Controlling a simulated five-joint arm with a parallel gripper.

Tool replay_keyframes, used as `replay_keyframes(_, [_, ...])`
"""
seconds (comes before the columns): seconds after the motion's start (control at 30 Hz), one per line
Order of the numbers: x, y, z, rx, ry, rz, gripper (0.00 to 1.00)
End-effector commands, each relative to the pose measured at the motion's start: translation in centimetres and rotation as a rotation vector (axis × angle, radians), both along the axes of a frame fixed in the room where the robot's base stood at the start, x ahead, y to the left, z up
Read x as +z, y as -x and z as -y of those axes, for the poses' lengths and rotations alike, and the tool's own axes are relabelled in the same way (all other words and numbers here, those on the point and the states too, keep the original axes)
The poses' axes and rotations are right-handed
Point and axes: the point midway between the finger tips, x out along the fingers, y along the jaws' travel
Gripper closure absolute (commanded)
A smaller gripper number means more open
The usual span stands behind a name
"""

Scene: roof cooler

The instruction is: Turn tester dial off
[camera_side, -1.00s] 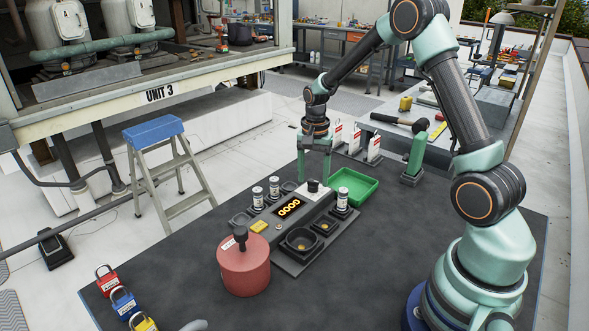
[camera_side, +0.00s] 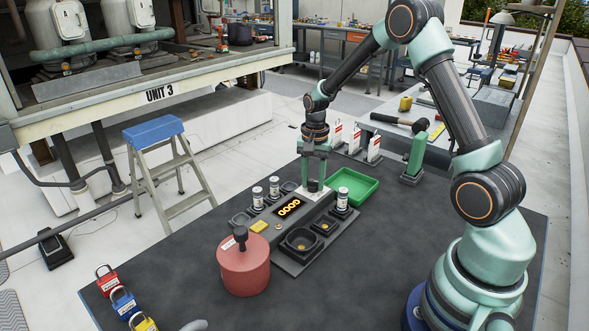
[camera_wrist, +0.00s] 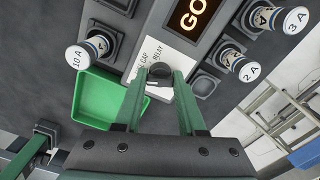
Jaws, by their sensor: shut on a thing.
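The tester (camera_side: 297,240) is a dark grey panel on the black table mat. Its lit display (camera_side: 289,208) shows "GOOD" in yellow in the side view, and part of the word shows in the wrist view (camera_wrist: 193,12). The black dial (camera_side: 313,186) sits on a white label plate at the tester's far right end. My gripper (camera_side: 315,181) points down over the dial. In the wrist view my gripper (camera_wrist: 160,80) has its green fingers closed around the dial (camera_wrist: 160,73). The fingers partly hide the dial and the label, so its setting cannot be read.
A green tray (camera_side: 355,187) stands just right of the dial. White cylinders (camera_side: 343,198) stand in the tester's sockets. A red canister (camera_side: 243,265) is in front, with padlocks (camera_side: 122,303) at the front left. White tags (camera_side: 374,147) stand behind the tray.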

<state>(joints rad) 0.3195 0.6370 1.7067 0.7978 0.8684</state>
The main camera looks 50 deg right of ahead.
Motion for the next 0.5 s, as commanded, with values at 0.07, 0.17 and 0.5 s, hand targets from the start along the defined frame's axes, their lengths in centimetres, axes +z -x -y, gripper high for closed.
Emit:
replay_keyframes(0.07, [0.05, 0.00, 0.01, 0.031, 0.000, 0.000, 1.00])
replay_keyframes(0.17, [0.06, 0.00, 0.01, 0.088, 0.000, 0.000, 1.00])
replay_keyframes(0.5, [0.08, -0.01, 0.02, 0.357, 0.000, 0.000, 1.00])
